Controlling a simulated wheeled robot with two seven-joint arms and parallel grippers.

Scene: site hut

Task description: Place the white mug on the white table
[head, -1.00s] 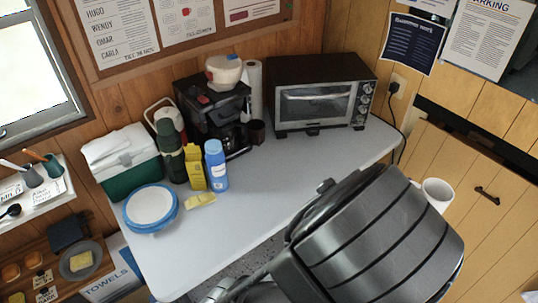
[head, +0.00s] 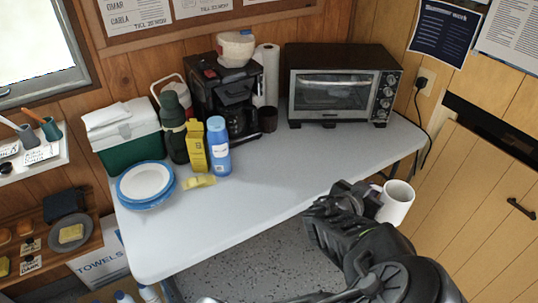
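The white mug (head: 396,203) is upright in the head view, just off the right front edge of the white table (head: 240,215). It hangs in the air in front of the wooden cupboard. My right gripper (head: 370,198) is at the mug's left side, by its handle, and appears shut on it. The fingertips are mostly hidden by the dark gripper body and the mug. My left gripper is not in view.
A toaster oven (head: 340,88), coffee maker (head: 226,95), blue bottle (head: 217,147), yellow carton (head: 195,146), green flask (head: 173,130), cooler (head: 128,140) and plates (head: 146,183) stand along the table's back and left. The table's middle and right front are clear.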

